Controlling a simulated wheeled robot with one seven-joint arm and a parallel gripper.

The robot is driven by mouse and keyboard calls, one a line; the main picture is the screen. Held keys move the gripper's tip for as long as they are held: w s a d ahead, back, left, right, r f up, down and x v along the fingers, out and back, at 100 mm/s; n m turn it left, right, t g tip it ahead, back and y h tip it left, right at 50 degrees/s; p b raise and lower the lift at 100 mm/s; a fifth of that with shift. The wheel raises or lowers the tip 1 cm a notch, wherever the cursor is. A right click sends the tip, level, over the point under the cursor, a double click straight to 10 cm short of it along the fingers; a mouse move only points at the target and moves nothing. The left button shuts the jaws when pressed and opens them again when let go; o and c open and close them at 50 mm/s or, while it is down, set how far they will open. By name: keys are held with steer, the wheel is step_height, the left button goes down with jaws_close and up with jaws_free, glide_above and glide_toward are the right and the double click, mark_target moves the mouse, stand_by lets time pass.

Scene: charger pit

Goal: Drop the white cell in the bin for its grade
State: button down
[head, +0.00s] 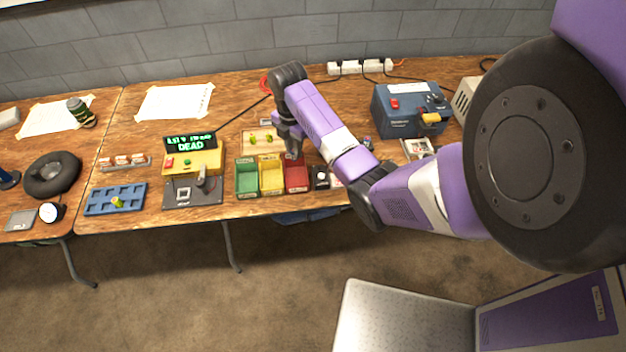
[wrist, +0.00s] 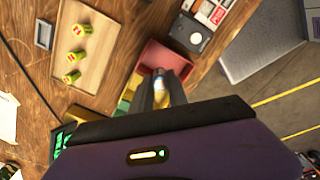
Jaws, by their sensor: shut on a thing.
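My gripper (head: 292,150) is over the red bin (head: 297,185), the rightmost of three small bins. In the wrist view my gripper (wrist: 160,82) points into the red bin (wrist: 168,55) and is shut on the white cell (wrist: 160,72). Only a small pale end of the cell shows between the fingers; the rest is hidden. The green bin (head: 241,190) and yellow bin (head: 265,190) stand to the left of the red one. The tester (head: 192,163) has a green display that reads DEAD.
A wooden tray (wrist: 99,25) holds three yellow-green cells. A black box with a round white knob (head: 321,178) stands just right of the red bin. A blue rack (head: 100,206) is at left, and a blue power unit (head: 385,118) at back right.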

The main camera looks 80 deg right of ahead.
steer(key=shift+s+d+n, duration=0.2)
steer(key=shift+s+n, duration=0.1)
steer(key=shift+s, duration=0.05)
steer(key=shift+w+d+f+n, duration=0.1)
steer(key=shift+w+f+n, duration=0.1)
steer(key=shift+n, duration=0.1)
steer(key=shift+s+f, duration=0.1)
steer(key=shift+s, duration=0.05)
steer(key=shift+f, duration=0.65)
step_height(320, 180, down, 4)
steer(key=b, duration=0.3)
steer(key=shift+f, duration=0.2)
steer(key=shift+r, duration=0.1)
steer(key=c, duration=1.2)
jaws_free()
